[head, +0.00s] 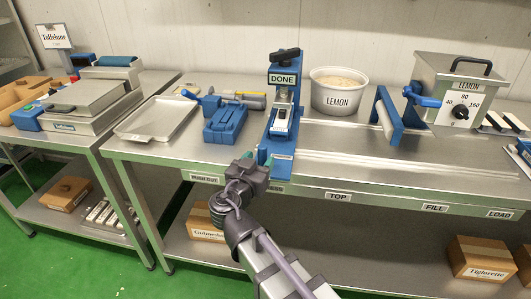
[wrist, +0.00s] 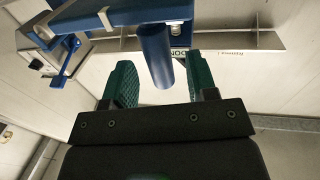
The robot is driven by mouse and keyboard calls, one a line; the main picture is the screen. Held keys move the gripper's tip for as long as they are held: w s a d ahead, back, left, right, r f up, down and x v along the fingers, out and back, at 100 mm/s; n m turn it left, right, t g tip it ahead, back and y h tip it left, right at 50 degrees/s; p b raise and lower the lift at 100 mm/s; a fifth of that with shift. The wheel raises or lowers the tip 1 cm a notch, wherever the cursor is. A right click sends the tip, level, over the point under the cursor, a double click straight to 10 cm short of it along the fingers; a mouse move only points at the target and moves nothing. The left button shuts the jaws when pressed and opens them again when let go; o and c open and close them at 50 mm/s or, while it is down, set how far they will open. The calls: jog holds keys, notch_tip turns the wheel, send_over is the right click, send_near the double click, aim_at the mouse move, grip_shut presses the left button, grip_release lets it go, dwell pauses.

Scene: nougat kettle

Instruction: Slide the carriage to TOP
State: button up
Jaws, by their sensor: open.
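In the wrist view a round blue handle (wrist: 157,58) sticks out toward me. My gripper (head: 258,165) is at the carriage's near end. It is open, with its green fingers (wrist: 162,82) on either side of the handle and a visible gap to each. The TOP label (head: 338,197) is on the table edge to the right.
The rails (head: 400,166) run right along the table past TOP to the FILL (head: 435,208) and LOAD (head: 499,214) labels, and look clear. A blue device (head: 225,124) sits left.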

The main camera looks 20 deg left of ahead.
jog(key=w, duration=0.4)
jog(key=shift+w+d, duration=0.2)
jog(key=shift+d, duration=0.1)
grip_shut()
